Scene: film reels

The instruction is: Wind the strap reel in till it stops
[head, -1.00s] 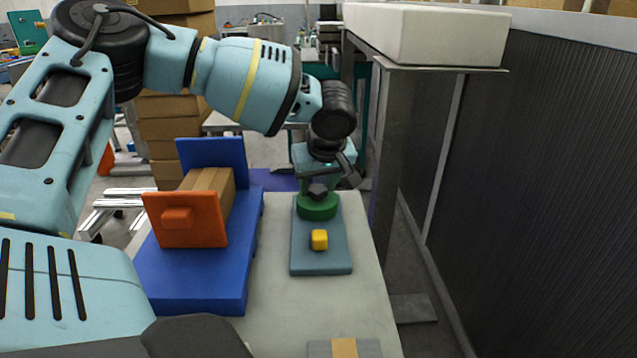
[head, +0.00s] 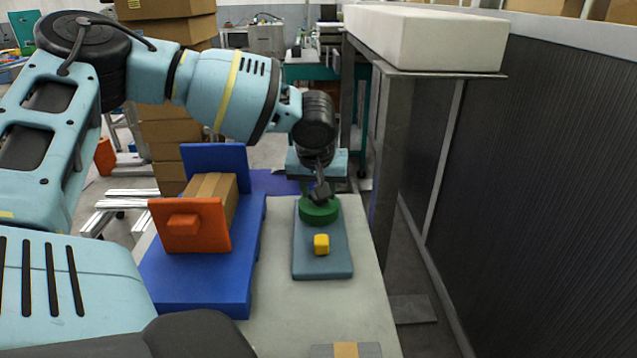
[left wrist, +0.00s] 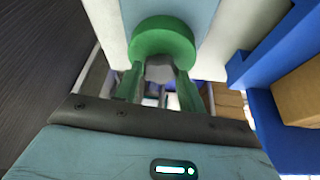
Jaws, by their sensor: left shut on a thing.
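The strap reel is a green disc (head: 319,211) on a slate-blue base board (head: 322,268), with a yellow block (head: 321,244) in front of it. In the left wrist view the green disc (left wrist: 163,38) lies straight ahead of the fingers. A grey knob (left wrist: 158,69) sits at its near edge, between the green fingers. My left gripper (head: 320,192) is over the disc from above and shut on this knob. Its own wrist partly hides the grip in the head view. My right gripper is not in view.
A blue stand (head: 205,285) with an orange plate (head: 190,226) and a cardboard box (head: 213,190) stands left of the reel. A grey taped item (head: 345,350) lies at the table's front edge. A metal post (head: 387,150) and dark ribbed wall (head: 540,200) stand right.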

